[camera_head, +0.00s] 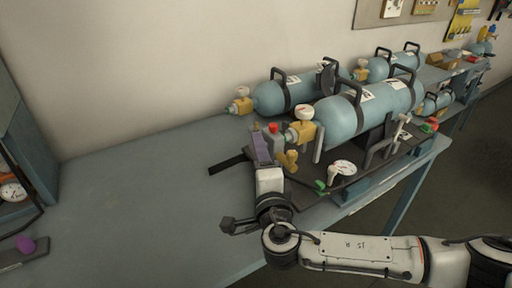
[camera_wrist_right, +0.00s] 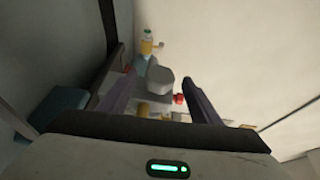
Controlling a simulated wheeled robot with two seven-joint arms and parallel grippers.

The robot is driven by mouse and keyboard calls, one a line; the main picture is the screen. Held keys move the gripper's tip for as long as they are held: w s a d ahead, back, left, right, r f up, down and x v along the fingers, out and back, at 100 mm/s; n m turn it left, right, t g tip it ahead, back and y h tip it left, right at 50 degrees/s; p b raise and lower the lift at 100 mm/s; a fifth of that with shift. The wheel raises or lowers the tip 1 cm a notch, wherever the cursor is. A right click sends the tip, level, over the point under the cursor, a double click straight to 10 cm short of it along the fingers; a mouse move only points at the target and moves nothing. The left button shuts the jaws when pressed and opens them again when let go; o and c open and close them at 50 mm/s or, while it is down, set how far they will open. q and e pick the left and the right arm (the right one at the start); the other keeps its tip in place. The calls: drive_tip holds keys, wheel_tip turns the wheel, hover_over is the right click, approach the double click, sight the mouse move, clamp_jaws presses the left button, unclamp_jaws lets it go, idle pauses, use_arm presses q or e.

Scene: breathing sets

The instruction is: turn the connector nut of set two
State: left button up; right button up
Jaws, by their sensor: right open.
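Several pale blue cylinders with brass valves lie on the bench. The nearest large cylinder (camera_head: 372,108) has a brass valve (camera_head: 302,132) at its left end. Another cylinder (camera_head: 288,92) lies behind it. I cannot read which label marks set two. My right gripper (camera_head: 262,148) is beside the nearest valve, on its left. In the wrist view my right gripper (camera_wrist_right: 158,78) is open. A grey rounded part (camera_wrist_right: 160,79) and a red knob (camera_wrist_right: 180,99) show between its purple fingers, with brass below. I cannot tell whether the fingers touch anything.
The blue-grey bench (camera_head: 120,200) is clear at left. A wall runs behind.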

use_arm(q)
drive_tip(key=shift+s, duration=0.1)
use_arm(e)
drive_tip(key=shift+x, duration=1.9)
